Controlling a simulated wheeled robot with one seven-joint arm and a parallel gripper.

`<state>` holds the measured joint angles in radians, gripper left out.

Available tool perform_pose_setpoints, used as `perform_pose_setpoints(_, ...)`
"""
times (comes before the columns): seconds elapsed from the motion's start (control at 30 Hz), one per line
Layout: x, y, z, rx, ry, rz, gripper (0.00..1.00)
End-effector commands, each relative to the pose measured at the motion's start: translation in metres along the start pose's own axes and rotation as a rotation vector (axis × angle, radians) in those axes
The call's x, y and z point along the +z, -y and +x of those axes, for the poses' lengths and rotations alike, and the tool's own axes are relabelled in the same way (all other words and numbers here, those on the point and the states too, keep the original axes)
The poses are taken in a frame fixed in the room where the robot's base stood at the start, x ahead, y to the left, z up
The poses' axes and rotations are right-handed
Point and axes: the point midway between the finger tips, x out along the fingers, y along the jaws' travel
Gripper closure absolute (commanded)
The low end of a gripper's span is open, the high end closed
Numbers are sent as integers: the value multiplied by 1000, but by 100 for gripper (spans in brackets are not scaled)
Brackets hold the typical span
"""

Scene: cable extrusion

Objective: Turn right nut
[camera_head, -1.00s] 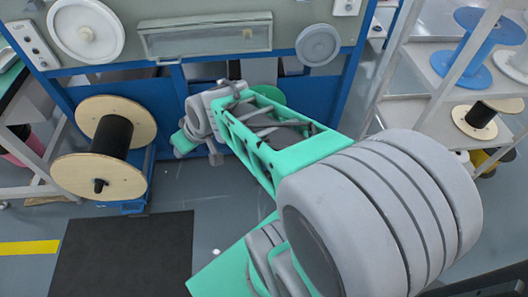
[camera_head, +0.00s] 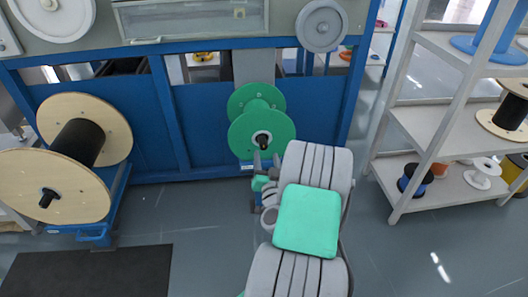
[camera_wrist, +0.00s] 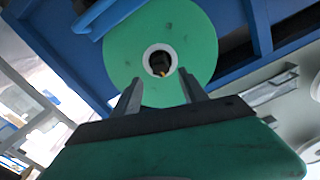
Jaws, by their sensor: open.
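A green spool (camera_head: 243,132) is mounted low on the blue machine frame, right of centre. The right nut (camera_head: 263,140) is a small dark piece on the shaft end at the hub of its front flange. In the wrist view the nut (camera_wrist: 160,64) sits inside the white hub ring, with the green flange (camera_wrist: 122,50) around it. My gripper (camera_wrist: 160,92) is open and empty, its two fingers apart below the nut and pointing toward the flange. In the head view my gripper (camera_head: 266,163) is just below the hub. I cannot tell whether the fingers touch the flange.
A wooden reel with black cable (camera_head: 80,142) stands at the left on a blue stand. Grey shelves (camera_head: 450,120) with spools stand at the right. The blue frame (camera_head: 200,110) is behind the spool. A dark mat (camera_head: 95,272) lies on otherwise clear floor.

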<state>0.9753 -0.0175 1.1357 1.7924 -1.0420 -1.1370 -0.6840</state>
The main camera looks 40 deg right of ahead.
Motion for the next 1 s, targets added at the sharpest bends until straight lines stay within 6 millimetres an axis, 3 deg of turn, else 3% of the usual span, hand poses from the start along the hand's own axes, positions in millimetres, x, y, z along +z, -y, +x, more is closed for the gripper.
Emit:
perform_pose_setpoints(0.33, -1, 3, 50, -5, 4, 0, 50)
perform_pose_setpoints(0.7, 1, 2, 58, -3, 2, 0, 50)
perform_pose_setpoints(1.0, 1, 2, 58, -3, 2, 0, 73)
